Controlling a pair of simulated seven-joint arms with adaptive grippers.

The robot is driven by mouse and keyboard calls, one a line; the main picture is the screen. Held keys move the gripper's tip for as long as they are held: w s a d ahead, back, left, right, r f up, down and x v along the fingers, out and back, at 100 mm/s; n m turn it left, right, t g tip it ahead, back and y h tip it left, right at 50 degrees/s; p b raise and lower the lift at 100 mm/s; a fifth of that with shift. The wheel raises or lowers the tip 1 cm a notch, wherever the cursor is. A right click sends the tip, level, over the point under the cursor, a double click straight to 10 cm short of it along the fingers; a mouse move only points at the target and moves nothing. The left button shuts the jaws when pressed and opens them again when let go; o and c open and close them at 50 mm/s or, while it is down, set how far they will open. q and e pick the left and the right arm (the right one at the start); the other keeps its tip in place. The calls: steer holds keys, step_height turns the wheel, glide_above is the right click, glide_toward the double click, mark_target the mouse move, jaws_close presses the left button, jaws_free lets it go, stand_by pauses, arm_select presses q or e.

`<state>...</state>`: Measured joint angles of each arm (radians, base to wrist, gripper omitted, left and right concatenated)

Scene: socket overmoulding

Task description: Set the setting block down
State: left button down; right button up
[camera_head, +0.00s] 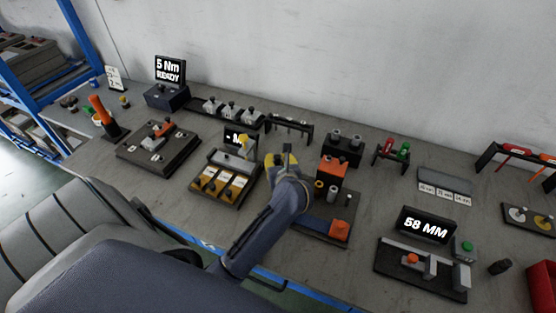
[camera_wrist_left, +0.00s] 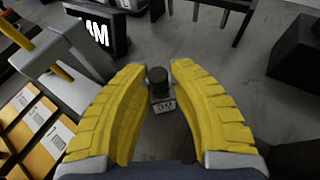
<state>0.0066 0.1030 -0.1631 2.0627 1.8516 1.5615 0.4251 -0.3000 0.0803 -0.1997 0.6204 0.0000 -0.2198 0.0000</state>
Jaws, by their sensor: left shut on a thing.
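The setting block (camera_wrist_left: 162,104) is a small grey block with a black round knob and a pale label whose number I cannot read surely. In the left wrist view its knob is between the yellow fingertips of my left gripper (camera_wrist_left: 160,82), which is shut on it. In the head view my left gripper (camera_head: 283,160) is over the middle of the bench, right of the press with yellow cards. The block is mostly hidden by the fingers there, and I cannot tell whether it touches the bench. My right gripper is not in view.
A press fixture (camera_head: 226,178) with yellow cards stands left of the gripper, an orange-and-black station (camera_head: 330,180) close on the right. A grey labelled rack (camera_head: 445,183) and a gauge reading 58 MM (camera_head: 425,228) are further right. Bare bench shows behind the fingertips.

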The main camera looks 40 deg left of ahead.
arm_select(q)
steer(key=shift+f, duration=0.1)
steer(key=c, duration=1.2)
jaws_free()
steer(key=shift+o, duration=0.2)
steer(key=v, duration=1.1)
steer(key=shift+s+d, duration=0.1)
steer(key=shift+d, duration=0.05)
steer(key=o, duration=0.3)
steer(key=shift+s+d+r, duration=0.25)
steer(key=shift+r, duration=0.05)
